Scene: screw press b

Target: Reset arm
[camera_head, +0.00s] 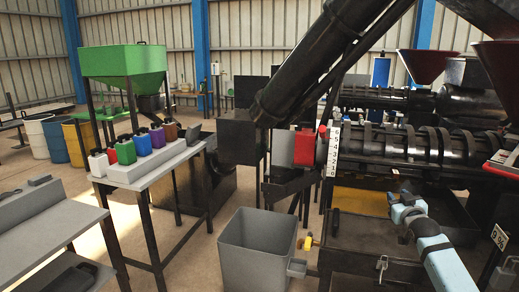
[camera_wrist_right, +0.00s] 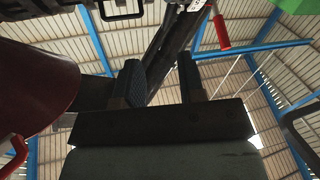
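My right arm (camera_head: 440,256) is light blue and reaches in from the lower right in the head view, in front of the black screw press (camera_head: 410,146). My right gripper (camera_head: 408,202) is small at the arm's far end, and its fingers are hard to make out there. In the right wrist view, the two dark fingers (camera_wrist_right: 160,82) stand apart with nothing held between them. They point up toward the roof, with a dark sloping tube behind the gap. My left gripper is not in view.
A red hopper (camera_wrist_right: 38,85) is close at the left of the wrist view. A grey open bin (camera_head: 257,240) stands on the floor. A table (camera_head: 150,170) with several coloured canisters is left of it. A large black sloping tube (camera_head: 325,55) crosses overhead.

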